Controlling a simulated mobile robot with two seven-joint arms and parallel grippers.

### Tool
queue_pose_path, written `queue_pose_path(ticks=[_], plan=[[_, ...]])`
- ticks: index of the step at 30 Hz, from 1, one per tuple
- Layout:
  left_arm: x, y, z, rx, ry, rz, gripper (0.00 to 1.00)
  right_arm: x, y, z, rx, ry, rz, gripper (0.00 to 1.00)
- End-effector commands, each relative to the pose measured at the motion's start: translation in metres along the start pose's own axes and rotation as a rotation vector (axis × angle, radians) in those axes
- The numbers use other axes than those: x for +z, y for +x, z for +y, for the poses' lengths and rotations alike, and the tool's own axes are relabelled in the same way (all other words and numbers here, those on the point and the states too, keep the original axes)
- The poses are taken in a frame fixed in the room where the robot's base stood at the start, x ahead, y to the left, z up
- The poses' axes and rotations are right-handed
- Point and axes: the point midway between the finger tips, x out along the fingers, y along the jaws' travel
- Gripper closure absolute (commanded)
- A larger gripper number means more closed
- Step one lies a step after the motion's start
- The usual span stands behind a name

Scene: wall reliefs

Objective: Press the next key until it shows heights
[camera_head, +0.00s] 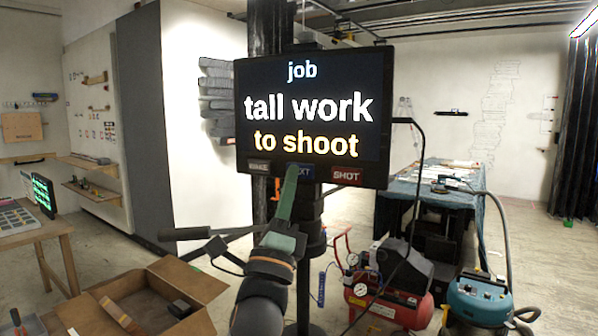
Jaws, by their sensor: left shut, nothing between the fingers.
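A black screen (312,112) on a stand reads "job", "tall work", "to shoot". Along its lower edge are a dark grey key (258,166) on the left, a blue key (305,172) in the middle and a red "SHOT" key (346,175) on the right. Only "XT" of the blue key's label shows. My left gripper (292,170) is shut and empty, its green fingers pointing up at the blue key and covering its left part. I cannot tell whether the tip touches the key. My right gripper is not in view.
A red compressor (388,303) and a blue vacuum (478,299) with a hose stand on the floor at the right. An open cardboard box (190,285) is at the lower left. A covered table (459,190) stands behind, and a wooden table (35,229) is at the left.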

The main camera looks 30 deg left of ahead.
Motion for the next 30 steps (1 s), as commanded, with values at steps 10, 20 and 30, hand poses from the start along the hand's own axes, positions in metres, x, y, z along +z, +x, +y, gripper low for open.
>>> queue_pose_path(ticks=[10,20,30], plan=[[0.0000,0.0000,0.0000,0.000,0.000,0.000,1.00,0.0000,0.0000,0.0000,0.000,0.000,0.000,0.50],[-0.0002,0.0003,0.0002,0.000,0.000,0.000,1.00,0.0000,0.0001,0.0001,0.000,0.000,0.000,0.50],[-0.0044,0.0062,0.0043,-0.001,0.000,0.000,1.00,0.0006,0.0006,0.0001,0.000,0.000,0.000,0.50]])
